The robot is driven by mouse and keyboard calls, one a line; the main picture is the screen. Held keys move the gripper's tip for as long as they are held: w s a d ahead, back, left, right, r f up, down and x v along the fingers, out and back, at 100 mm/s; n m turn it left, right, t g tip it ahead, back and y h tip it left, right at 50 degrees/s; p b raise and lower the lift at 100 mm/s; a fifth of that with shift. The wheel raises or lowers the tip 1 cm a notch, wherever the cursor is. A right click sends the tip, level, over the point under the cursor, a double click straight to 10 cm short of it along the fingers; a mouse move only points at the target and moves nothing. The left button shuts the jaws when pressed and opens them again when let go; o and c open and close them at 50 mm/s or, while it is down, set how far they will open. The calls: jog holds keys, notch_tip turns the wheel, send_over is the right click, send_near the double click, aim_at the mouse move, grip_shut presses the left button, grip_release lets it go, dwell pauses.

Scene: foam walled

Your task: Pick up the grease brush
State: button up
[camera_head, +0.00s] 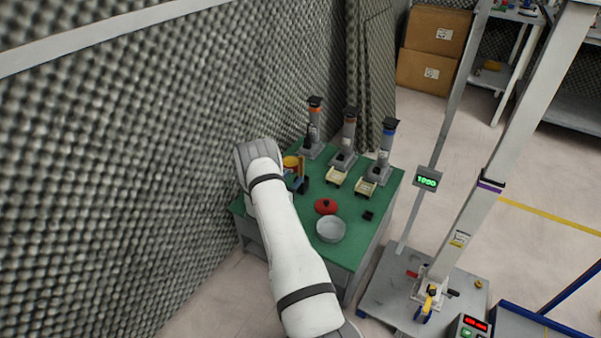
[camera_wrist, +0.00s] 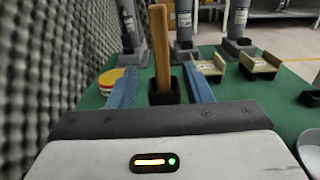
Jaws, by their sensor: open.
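The grease brush appears as an upright wooden handle (camera_wrist: 159,48) standing in a small black holder (camera_wrist: 164,94); its bristle end is hidden inside the holder. In the head view the handle (camera_head: 301,168) shows small beside my arm on the green table (camera_head: 348,252). My gripper (camera_wrist: 161,70) is open, with one blue finger on each side of the handle and holder. Gaps show between the fingers and the handle, and nothing is gripped. In the head view my gripper (camera_head: 300,184) is small and partly hidden by my arm.
A red lid (camera_head: 326,206) and grey bowl (camera_head: 331,229) sit nearer. The foam wall (camera_head: 150,150) is close left.

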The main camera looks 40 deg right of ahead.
aim_at(300, 169)
jog(key=b+x, duration=0.2)
jog(key=x, duration=0.5)
jog(key=shift+d, duration=0.1)
jog(key=shift+r, duration=0.1)
jog(key=shift+c, duration=0.3)
grip_shut()
notch_tip(300, 169, up, 10)
jog(key=p, duration=0.2)
jog(key=shift+p, duration=0.35)
